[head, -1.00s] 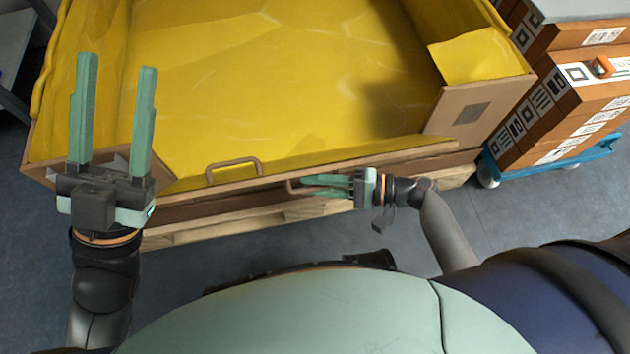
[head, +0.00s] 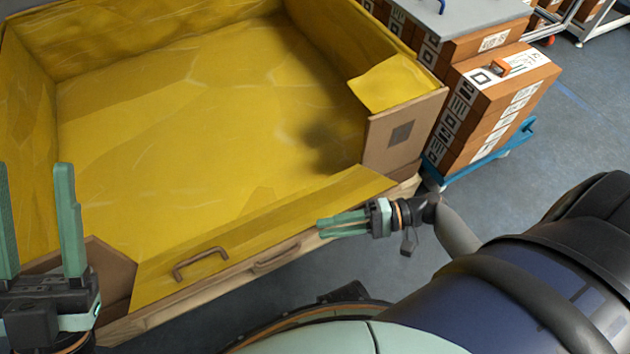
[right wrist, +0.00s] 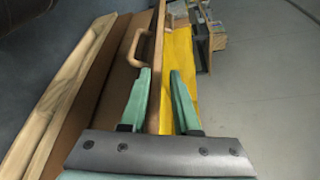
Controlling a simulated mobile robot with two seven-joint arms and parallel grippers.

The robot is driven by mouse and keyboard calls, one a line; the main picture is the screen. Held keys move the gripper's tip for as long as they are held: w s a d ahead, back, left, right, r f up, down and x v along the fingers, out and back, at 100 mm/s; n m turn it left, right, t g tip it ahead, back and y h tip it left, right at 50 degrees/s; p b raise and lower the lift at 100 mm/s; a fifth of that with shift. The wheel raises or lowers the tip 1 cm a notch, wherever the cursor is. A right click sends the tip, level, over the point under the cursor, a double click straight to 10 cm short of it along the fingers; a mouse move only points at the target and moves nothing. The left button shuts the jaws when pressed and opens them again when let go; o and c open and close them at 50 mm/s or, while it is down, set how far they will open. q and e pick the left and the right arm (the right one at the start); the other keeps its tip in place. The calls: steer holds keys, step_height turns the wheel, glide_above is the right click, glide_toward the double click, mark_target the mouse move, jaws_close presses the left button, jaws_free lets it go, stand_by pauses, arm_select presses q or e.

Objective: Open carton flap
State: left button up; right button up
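The carton (head: 398,142) is a large brown box lined in yellow. Its front flap (head: 330,203) shows as a yellow strip with a brown handle (head: 200,264). A second handle (head: 278,257) is on the front panel below. My right gripper (head: 319,225) is at the right part of the front edge. In the right wrist view my right gripper (right wrist: 161,72) has its fingers apart. A thin brown panel edge (right wrist: 155,110) runs between them, and a handle (right wrist: 133,42) is left of it. Contact is unclear. My left gripper (head: 33,167) is open at the carton's front left corner.
The carton rests on a wooden pallet (head: 135,325). Brown boxes with labels (head: 500,100) are stacked on a blue dolly (head: 480,160) to the right. A grey panel (head: 465,22) lies on other boxes behind. The grey floor (head: 565,140) at the right is clear.

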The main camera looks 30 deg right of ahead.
steer(key=shift+d, duration=0.15)
steer(key=shift+s+d+f, duration=0.15)
steer(key=shift+s+d, duration=0.15)
steer(key=shift+d, duration=0.4)
steer(key=s+d+f+b, duration=0.1)
steer(key=s+d+b, duration=0.2)
steer(key=d, duration=0.9)
steer(key=shift+s+f, duration=0.2)
steer(key=shift+s, duration=0.55)
steer(key=shift+r, duration=0.1)
steer(key=shift+o, duration=1.4)
steer(key=shift+a, duration=0.1)
